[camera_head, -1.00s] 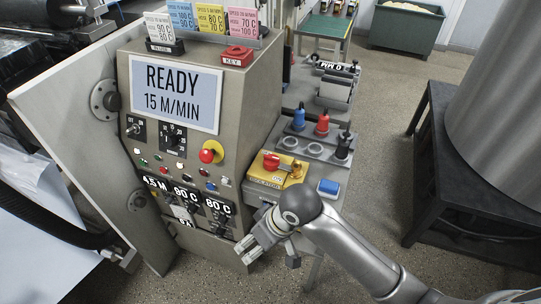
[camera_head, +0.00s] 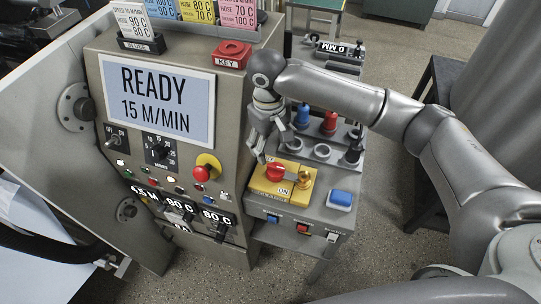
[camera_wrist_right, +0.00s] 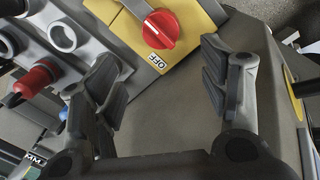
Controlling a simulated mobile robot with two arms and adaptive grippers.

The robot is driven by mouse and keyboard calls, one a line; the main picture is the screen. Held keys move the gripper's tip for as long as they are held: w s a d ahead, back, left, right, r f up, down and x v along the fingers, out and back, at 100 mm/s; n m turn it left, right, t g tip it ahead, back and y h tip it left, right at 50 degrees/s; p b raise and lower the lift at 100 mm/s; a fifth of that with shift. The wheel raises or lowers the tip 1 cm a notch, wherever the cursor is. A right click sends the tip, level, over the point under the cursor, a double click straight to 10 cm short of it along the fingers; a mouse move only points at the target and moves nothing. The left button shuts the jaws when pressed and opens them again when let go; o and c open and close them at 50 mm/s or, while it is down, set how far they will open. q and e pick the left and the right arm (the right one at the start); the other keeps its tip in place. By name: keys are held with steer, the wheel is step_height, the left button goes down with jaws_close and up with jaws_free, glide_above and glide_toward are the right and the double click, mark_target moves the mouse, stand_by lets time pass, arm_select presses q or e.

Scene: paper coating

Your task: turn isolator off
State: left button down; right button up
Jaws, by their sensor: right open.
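The isolator is a yellow box with a red rotary knob (camera_head: 275,170) on top, on the grey side bench right of the machine panel. An ON label (camera_head: 284,191) shows on its near side. In the right wrist view the red knob (camera_wrist_right: 160,28) has a white mark, and an OFF label (camera_wrist_right: 156,62) lies beside it. I cannot tell surely which label the knob points to. My right gripper (camera_head: 258,148) hangs just behind and left of the knob. In the wrist view its fingers (camera_wrist_right: 160,62) are spread and empty, apart from the knob. My left gripper is not in view.
A brass padlock-like piece (camera_head: 305,178) stands on the box beside the knob. Blue and red handled tools (camera_head: 329,122) stand behind in a holder. The control panel reads READY (camera_head: 157,98) on the left.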

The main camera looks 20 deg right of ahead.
mark_target(274, 166)
steer(key=shift+s+d+f+p, duration=0.1)
steer(key=shift+s+f+p, duration=0.2)
steer(key=shift+s+f, duration=0.65)
steer(key=f, duration=0.3)
steer(key=shift+w+d+f+p, duration=0.1)
steer(key=shift+w+f+p, duration=0.2)
steer(key=f, duration=0.3)
steer(key=shift+w, duration=0.3)
steer(key=shift+s+d+f, duration=0.1)
steer(key=shift+f, duration=0.45)
steer(key=shift+c, duration=2.9)
steer(key=c, duration=0.8)
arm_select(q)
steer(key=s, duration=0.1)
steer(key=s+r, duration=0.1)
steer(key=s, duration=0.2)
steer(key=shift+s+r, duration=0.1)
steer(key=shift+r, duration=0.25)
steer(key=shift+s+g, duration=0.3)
